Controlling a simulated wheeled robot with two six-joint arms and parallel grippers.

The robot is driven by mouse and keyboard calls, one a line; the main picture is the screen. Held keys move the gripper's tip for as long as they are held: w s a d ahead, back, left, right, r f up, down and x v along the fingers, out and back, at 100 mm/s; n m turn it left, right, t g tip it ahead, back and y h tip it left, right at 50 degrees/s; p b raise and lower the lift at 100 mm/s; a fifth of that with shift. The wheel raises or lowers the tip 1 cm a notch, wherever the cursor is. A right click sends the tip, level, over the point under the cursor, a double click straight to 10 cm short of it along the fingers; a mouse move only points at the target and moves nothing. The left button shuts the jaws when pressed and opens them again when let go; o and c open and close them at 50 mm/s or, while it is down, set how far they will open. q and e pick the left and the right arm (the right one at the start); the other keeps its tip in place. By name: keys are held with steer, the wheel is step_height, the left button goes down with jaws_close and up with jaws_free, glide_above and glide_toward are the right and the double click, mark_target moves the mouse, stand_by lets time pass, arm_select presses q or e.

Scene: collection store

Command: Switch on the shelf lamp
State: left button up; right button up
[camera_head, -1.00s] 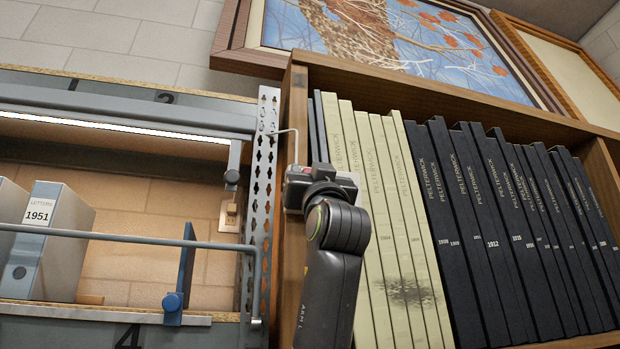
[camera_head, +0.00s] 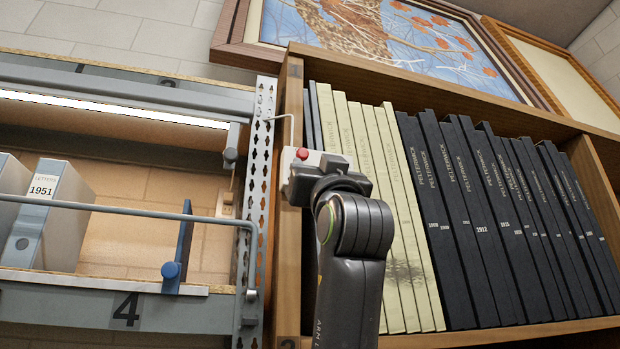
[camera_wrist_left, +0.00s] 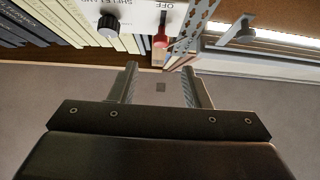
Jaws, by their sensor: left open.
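The shelf lamp is a long strip (camera_head: 120,109) under the left shelf's top board; its face is bright white. A pale switch box (camera_head: 293,172) with a red-tipped part (camera_head: 302,153) sits at the bookcase's left post, partly hidden by my left arm. In the left wrist view, the switch panel (camera_wrist_left: 138,14) shows upside-down lettering, "OFF" and part of "SHELF LAMP", with a dark round knob (camera_wrist_left: 108,26) and a red lever (camera_wrist_left: 160,41). My left gripper (camera_wrist_left: 160,74) is open and empty, its fingertips just short of the lever. The head view hides its fingers. My right gripper is out of view.
A bookcase (camera_head: 293,230) holds cream and black volumes close beside the arm. A perforated metal upright (camera_head: 262,140), a blue-grey rail (camera_head: 120,210) and a grey file box labelled 1951 (camera_head: 75,215) are on the left. Framed pictures (camera_head: 400,30) stand above.

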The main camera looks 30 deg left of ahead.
arm_select(q)
steer(key=b+v, duration=0.4)
steer(key=v, duration=0.4)
stand_by(0.4)
